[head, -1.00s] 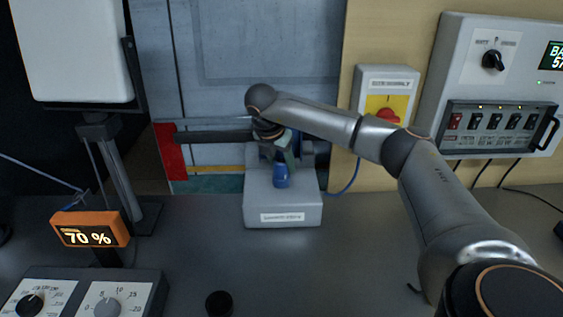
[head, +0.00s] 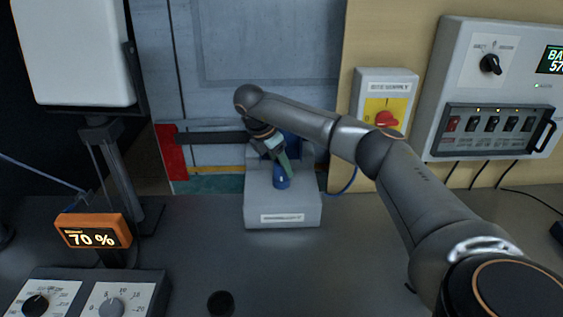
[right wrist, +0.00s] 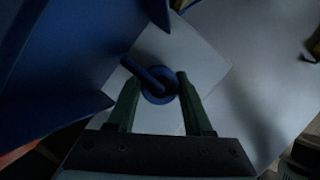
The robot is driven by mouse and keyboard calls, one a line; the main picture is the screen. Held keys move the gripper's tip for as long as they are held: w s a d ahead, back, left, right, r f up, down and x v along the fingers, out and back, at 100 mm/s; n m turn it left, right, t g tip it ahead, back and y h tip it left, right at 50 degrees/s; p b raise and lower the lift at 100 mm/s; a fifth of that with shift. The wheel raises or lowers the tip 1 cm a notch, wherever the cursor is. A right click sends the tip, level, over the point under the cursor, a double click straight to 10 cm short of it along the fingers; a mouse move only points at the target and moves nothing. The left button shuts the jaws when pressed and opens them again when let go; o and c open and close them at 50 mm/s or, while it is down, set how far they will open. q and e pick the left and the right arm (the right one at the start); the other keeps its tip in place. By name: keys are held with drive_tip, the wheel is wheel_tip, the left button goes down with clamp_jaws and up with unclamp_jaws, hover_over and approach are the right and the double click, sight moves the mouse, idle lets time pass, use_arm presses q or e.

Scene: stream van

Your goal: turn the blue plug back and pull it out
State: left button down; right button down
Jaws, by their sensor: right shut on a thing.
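The blue plug (head: 281,182) stands on top of the light grey box (head: 283,214) with a label on its front, in the middle of the head view. In the right wrist view the plug (right wrist: 158,97) shows as a round blue body with a blue bar across it. My right gripper (right wrist: 160,78) has its two green fingers on either side of the plug and is shut on it. In the head view my right gripper (head: 284,166) reaches down to the plug at a tilt and partly hides it. My left gripper is not in view.
A blue cable (head: 350,182) runs right behind the box. A switch box with a red knob (head: 387,119) and a panel with switches (head: 487,125) are on the wall at right. An orange display (head: 93,236) stands at left. The bench right of the grey box is mostly clear.

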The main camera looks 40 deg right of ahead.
drive_tip(key=shift+r+p, duration=1.5)
drive_tip(key=shift+r, duration=0.25)
idle(0.4)
drive_tip(key=shift+r+p, duration=1.2)
drive_tip(key=shift+r, duration=0.3)
